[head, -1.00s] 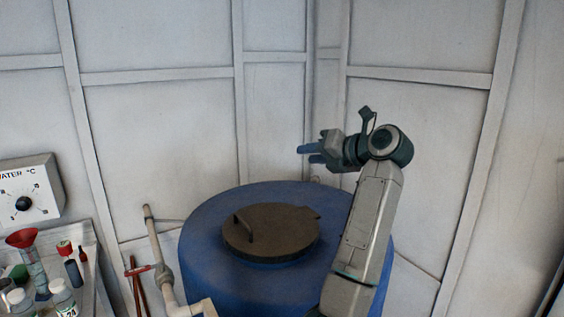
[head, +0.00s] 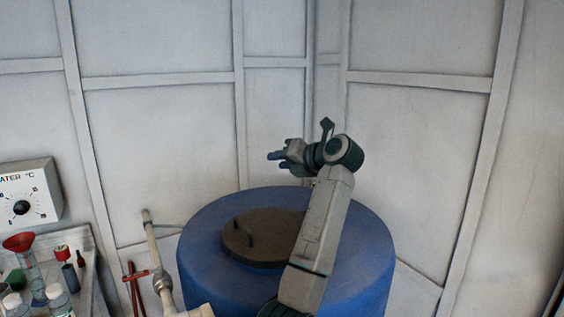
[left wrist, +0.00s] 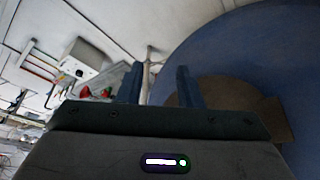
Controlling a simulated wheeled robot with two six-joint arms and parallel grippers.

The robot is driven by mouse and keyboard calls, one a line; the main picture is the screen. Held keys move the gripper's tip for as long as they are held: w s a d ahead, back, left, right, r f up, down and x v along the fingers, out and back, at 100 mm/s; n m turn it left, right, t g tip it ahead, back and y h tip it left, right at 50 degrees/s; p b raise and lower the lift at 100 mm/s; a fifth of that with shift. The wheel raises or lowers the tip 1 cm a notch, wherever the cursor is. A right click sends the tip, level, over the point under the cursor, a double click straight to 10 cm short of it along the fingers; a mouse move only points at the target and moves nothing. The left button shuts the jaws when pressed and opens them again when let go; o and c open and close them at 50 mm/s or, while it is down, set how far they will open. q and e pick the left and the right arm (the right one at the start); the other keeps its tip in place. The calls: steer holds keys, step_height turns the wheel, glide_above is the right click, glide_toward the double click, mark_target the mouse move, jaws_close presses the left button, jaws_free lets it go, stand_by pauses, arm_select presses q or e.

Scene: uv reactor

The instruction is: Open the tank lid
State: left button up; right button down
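The tank (head: 205,262) is a large blue drum in the middle of the head view. My left arm crosses in front and hides the lid's right side. My left gripper (head: 272,158), with blue fingers, is above and behind the lid in the picture, pointing left and apart from it. In the left wrist view its two fingers (left wrist: 160,74) stand apart with nothing between them. The lid (left wrist: 238,95) lies beyond the right finger there. My right gripper is not in view.
A pipe with a red-handled valve (head: 160,278) stands left of the tank. A bench at the far left holds a red funnel (head: 18,242) and bottles, below a wall temperature dial (head: 22,207). Pale panelled walls close in behind the tank.

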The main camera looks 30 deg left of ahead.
arm_select(q)
steer(key=c, duration=0.5)
jaws_close()
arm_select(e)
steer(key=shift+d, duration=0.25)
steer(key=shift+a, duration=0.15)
arm_select(q)
steer(key=shift+c, duration=0.6)
jaws_free()
steer(key=o, duration=0.6)
